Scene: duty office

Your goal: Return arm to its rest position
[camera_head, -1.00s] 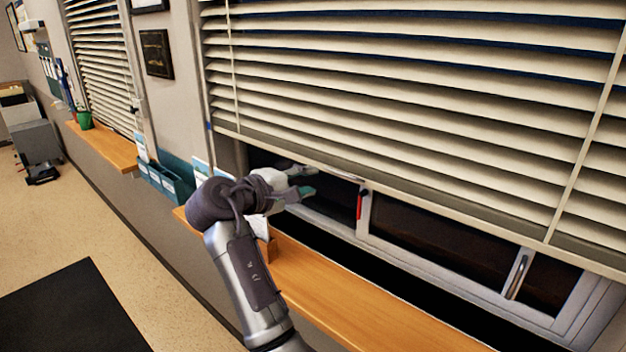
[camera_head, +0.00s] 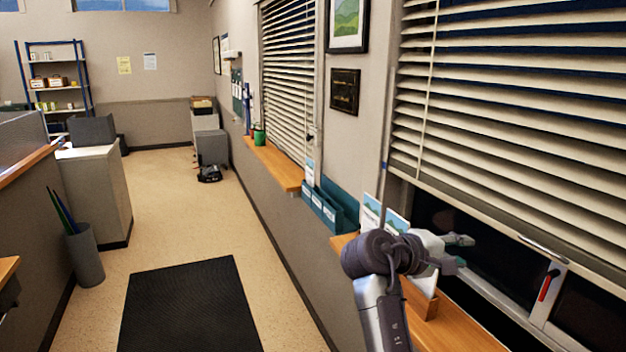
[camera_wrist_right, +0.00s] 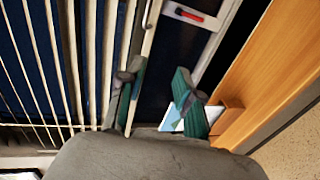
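My right gripper (camera_head: 458,252) is at the window in the head view, beside the lower edge of the blinds (camera_head: 500,212) and above the wooden sill (camera_head: 455,325). In the right wrist view its two green-padded fingers (camera_wrist_right: 158,95) stand apart with nothing gripped between them. The window frame with a red handle (camera_head: 549,285) is to the right of the gripper; the handle also shows in the wrist view (camera_wrist_right: 189,14). My left gripper is not in view.
A brochure holder (camera_head: 425,304) stands on the sill close to my right wrist. Teal wall racks (camera_head: 328,208) and a second sill with a green cup (camera_head: 259,137) lie further along the wall.

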